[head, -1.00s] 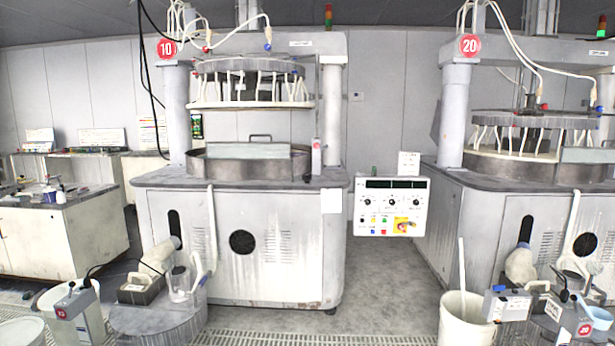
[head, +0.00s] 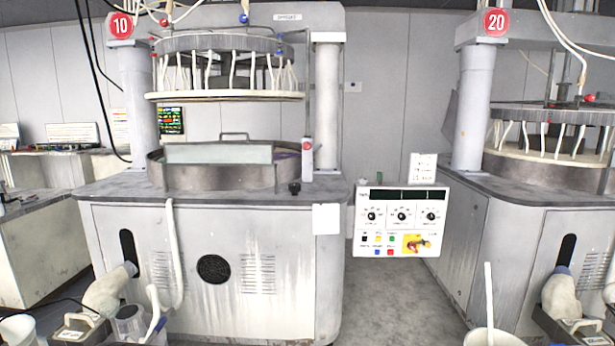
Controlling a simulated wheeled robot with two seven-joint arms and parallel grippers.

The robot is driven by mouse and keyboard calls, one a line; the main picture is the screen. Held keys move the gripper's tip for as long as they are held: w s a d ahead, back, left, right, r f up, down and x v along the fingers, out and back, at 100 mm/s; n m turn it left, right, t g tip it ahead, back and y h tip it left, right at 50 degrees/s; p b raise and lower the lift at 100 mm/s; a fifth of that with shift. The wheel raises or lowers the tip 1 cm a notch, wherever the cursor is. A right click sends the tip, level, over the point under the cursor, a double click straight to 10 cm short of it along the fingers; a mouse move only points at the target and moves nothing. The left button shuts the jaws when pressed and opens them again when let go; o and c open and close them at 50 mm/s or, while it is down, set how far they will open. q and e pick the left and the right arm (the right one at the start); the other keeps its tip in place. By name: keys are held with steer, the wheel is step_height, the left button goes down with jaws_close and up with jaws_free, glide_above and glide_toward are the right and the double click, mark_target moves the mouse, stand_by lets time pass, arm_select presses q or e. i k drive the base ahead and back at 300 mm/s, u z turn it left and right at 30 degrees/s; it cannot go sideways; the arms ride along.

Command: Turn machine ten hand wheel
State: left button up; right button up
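Machine ten (head: 215,240) stands left of centre, with a red round sign (head: 120,26) reading 10 on its left column. A small black knob (head: 294,188) sits on the right front of its top ledge. It may be the hand wheel, but it is too small to be sure. The lower round platen basin (head: 225,176) holds a pale upright panel with a handle. The upper platen (head: 225,95) hangs raised above it. Neither of my grippers shows in the head view.
A control panel (head: 401,222) with dials and a yellow-backed switch hangs right of machine ten. Machine twenty (head: 500,240) stands at the right. A white bucket (head: 492,338) stands at the bottom right. Grey floor (head: 390,300) lies open between the machines.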

mark_target(294, 187)
steer(key=z, duration=0.2)
steer(key=i, duration=1.8)
steer(key=z, duration=0.15)
